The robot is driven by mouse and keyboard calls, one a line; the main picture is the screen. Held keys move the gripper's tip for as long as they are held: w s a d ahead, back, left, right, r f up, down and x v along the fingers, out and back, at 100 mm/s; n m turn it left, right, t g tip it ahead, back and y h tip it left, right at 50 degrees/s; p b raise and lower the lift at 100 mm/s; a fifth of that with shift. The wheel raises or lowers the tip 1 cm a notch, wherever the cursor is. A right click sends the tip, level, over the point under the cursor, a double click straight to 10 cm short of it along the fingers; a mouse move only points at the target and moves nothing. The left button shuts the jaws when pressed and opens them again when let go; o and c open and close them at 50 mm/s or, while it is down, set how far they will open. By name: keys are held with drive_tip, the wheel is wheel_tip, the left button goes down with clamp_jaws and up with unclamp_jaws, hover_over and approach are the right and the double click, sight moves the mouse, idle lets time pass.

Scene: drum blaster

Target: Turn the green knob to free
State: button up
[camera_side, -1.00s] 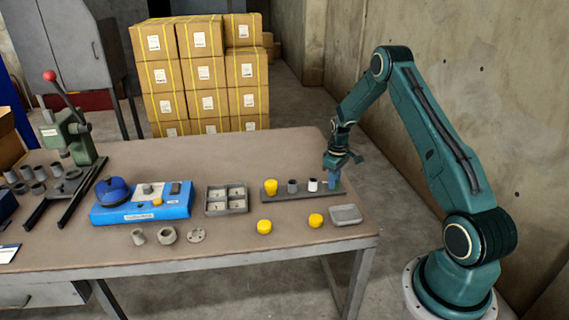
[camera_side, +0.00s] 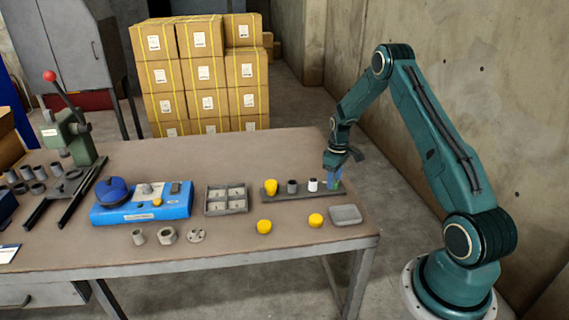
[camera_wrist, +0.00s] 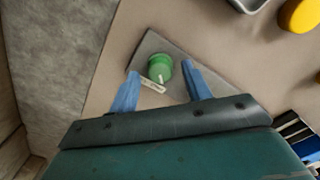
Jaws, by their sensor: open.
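The green knob (camera_wrist: 160,68) sits near the end of a grey strip in the wrist view, with a white pointer mark on it. A small pale label (camera_wrist: 153,86) lies beside it on the strip; I cannot read it. My gripper (camera_wrist: 160,73) is open, its two blue fingers on either side of the knob, with visible gaps. In the side view the knob (camera_side: 338,185) is mostly hidden behind the fingers of my gripper (camera_side: 334,182), at the right end of the grey strip (camera_side: 300,192).
On the strip stand a white knob (camera_side: 313,184), a grey knob (camera_side: 292,186) and a yellow knob (camera_side: 271,187). A grey tray (camera_side: 345,214) and a yellow cap (camera_side: 316,220) lie in front. The table's right edge is close by.

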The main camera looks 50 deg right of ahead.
wheel_tip(320, 180, up, 13)
idle(0.6)
drive_tip(key=shift+r, duration=0.1)
drive_tip(key=s+a+r+t+h, duration=0.1)
drive_tip(key=s+a+r, duration=0.1)
drive_tip(key=a+r, duration=0.75)
drive_tip(key=s+a+r+t, duration=0.1)
drive_tip(key=s+a+r, duration=0.2)
drive_tip(key=a+r, duration=0.6)
drive_tip(key=s+a+r+t+y, duration=0.1)
drive_tip(key=s+a+t, duration=0.2)
drive_tip(key=s+a, duration=1.1)
drive_tip(key=s, duration=0.3)
drive_tip(key=shift+s+a+t, duration=0.3)
drive_tip(key=shift+s+a, duration=0.1)
